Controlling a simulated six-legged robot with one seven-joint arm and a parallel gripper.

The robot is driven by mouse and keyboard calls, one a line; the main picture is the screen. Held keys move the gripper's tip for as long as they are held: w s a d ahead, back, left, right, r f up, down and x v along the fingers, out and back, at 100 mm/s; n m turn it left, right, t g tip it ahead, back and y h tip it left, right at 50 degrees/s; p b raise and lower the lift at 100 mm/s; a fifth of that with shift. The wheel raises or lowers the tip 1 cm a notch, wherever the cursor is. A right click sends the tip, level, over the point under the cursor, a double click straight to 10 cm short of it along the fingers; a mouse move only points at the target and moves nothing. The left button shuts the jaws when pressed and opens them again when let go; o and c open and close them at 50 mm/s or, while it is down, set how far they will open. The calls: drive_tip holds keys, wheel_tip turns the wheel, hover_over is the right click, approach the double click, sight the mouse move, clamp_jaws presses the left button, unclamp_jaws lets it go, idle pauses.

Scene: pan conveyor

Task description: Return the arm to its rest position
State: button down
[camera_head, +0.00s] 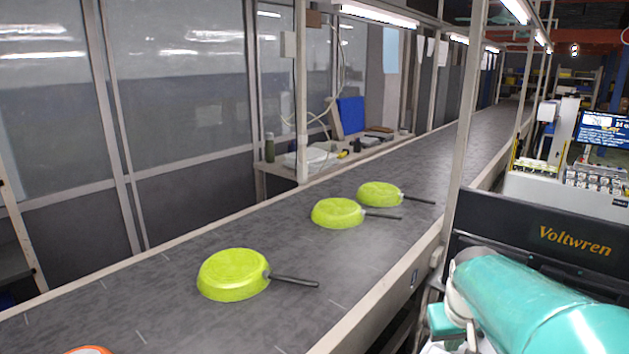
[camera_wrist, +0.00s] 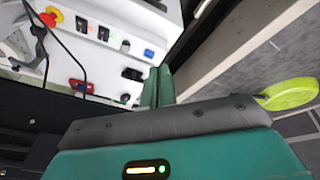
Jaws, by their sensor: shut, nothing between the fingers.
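My teal arm (camera_head: 535,300) reaches in at the lower right of the head view, bent beside the conveyor. Its gripper cannot be made out there. In the wrist view my gripper (camera_wrist: 158,84) shows its two green fingers pressed together, with nothing between them. Its fingertips lie between a white control panel (camera_wrist: 110,70) on the left and the conveyor's pale side rail (camera_wrist: 235,65) on the right.
Three upside-down lime pans, near (camera_head: 233,274), middle (camera_head: 337,212) and far (camera_head: 380,194), lie on the grey conveyor (camera_head: 150,285). An orange-rimmed item (camera_head: 88,350) is cut off at the bottom. A post (camera_head: 462,130) and a black "Voltwren" panel (camera_head: 500,220) stand near my arm.

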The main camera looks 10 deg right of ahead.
drive_tip(key=s+a+r+n+t+y, duration=0.1)
drive_tip(key=s+a, duration=0.4)
drive_tip(key=a, duration=0.3)
drive_tip(key=s+a+r+t, duration=0.1)
drive_tip(key=s+a+r, duration=0.1)
drive_tip(key=s+a, duration=0.3)
drive_tip(key=shift+a+r+n+t+y, duration=0.15)
drive_tip(key=shift+a+n+t+y, duration=0.2)
drive_tip(key=shift+a, duration=1.65)
drive_tip(key=shift+s, duration=0.15)
